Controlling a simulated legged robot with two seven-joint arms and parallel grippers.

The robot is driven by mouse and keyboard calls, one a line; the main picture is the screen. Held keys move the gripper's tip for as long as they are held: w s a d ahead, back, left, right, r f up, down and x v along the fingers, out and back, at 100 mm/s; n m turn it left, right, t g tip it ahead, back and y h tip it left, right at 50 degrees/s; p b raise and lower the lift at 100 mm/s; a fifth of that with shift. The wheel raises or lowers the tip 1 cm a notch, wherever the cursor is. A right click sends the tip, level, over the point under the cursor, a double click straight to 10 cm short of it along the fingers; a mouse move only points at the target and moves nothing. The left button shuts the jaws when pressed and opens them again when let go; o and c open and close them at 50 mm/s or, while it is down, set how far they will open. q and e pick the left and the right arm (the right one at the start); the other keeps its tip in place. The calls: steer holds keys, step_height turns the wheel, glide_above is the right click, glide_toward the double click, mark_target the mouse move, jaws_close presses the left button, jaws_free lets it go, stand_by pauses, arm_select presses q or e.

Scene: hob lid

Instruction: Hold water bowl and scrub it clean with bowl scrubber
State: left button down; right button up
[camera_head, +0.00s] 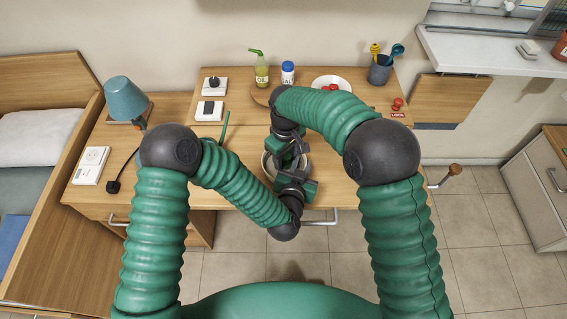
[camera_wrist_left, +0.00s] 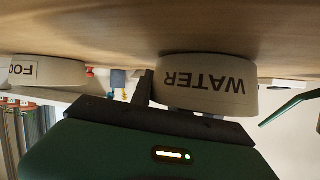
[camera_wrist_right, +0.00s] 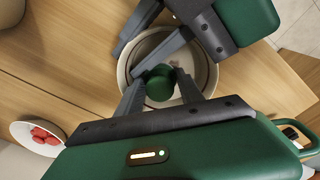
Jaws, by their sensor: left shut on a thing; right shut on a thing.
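The pale water bowl (camera_head: 267,163) sits on the desk near its front edge, partly hidden by my grippers. The left wrist view shows it upside down with WATER on its side (camera_wrist_left: 208,82). My left gripper (camera_wrist_right: 147,38) is shut on the bowl's rim, with one finger outside the wall and one inside. The bowl scrubber shows as a round green knob (camera_wrist_right: 160,84) over the bowl's inside. My right gripper (camera_wrist_right: 160,88) is shut on it from above. Its lower side is hidden, so contact with the bowl floor cannot be told. Small dark marks show inside the bowl.
A white food bowl (camera_head: 322,79) with red pieces stands at the back. A green bottle (camera_head: 262,72), a white bottle with blue cap (camera_head: 288,72) and a utensil cup (camera_head: 380,70) line the back. A thin green stick (camera_head: 225,127) rises left of the bowl. A lamp (camera_head: 125,100) stands left.

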mark_target(285, 156)
steer(key=shift+w+a, duration=0.15)
steer(key=shift+w, duration=0.1)
steer(key=shift+r, duration=0.35)
steer(key=shift+s+r, duration=0.15)
steer(key=shift+r, duration=1.2)
steer(key=shift+s+r, duration=0.1)
steer(key=shift+r, duration=1.2)
steer(key=shift+s+r, duration=0.1)
steer(key=shift+r, duration=1.4)
steer(key=shift+f, duration=0.1)
steer(key=shift+w+a+f, duration=0.1)
steer(key=shift+f, duration=1.7)
steer(key=shift+w+f, duration=0.1)
steer(key=shift+f, duration=1.65)
steer(key=shift+w+f, duration=0.1)
steer(key=shift+f, duration=0.95)
